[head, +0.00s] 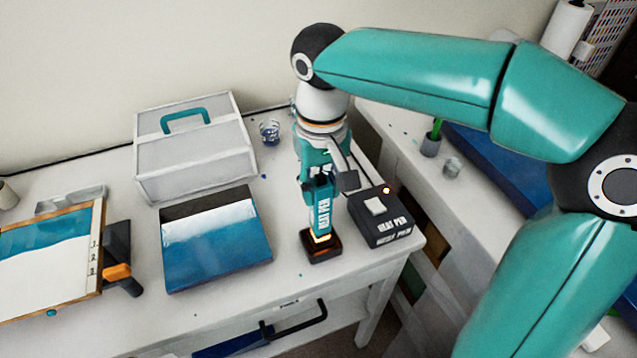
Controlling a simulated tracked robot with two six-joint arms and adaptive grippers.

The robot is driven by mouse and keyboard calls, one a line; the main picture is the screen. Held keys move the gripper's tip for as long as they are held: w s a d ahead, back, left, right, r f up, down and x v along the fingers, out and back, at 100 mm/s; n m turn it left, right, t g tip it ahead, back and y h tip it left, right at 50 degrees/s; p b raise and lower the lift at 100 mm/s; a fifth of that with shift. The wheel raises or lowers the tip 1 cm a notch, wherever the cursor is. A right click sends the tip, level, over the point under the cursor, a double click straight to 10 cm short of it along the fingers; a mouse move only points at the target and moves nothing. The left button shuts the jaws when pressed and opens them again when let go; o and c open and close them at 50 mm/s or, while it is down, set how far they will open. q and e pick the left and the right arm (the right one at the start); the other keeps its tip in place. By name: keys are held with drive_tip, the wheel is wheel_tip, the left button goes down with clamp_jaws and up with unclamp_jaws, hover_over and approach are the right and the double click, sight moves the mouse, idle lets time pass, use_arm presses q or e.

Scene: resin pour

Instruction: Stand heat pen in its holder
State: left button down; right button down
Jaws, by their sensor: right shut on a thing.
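The heat pen (323,215) is a teal tool with a white "HEAT PEN" label and a glowing orange tip. It is upright, tip down. My right gripper (320,187) comes down from above and is shut on its upper part. The holder (322,254) is a small dark block near the table's front edge. The pen's tip is at the top of the holder; I cannot tell whether it sits inside or just above. My left gripper is not in view.
A black "HEAT PEN" control box (385,218) with a lit lamp stands close right of the holder. A blue and white panel (215,245) lies to the left, a grey case (193,148) behind it. A small glass (270,132) stands at the back.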

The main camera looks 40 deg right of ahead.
drive_tip(key=shift+f, duration=0.25)
drive_tip(key=c, duration=0.7)
unclamp_jaws()
wheel_tip(320, 180, up, 12)
idle(0.9)
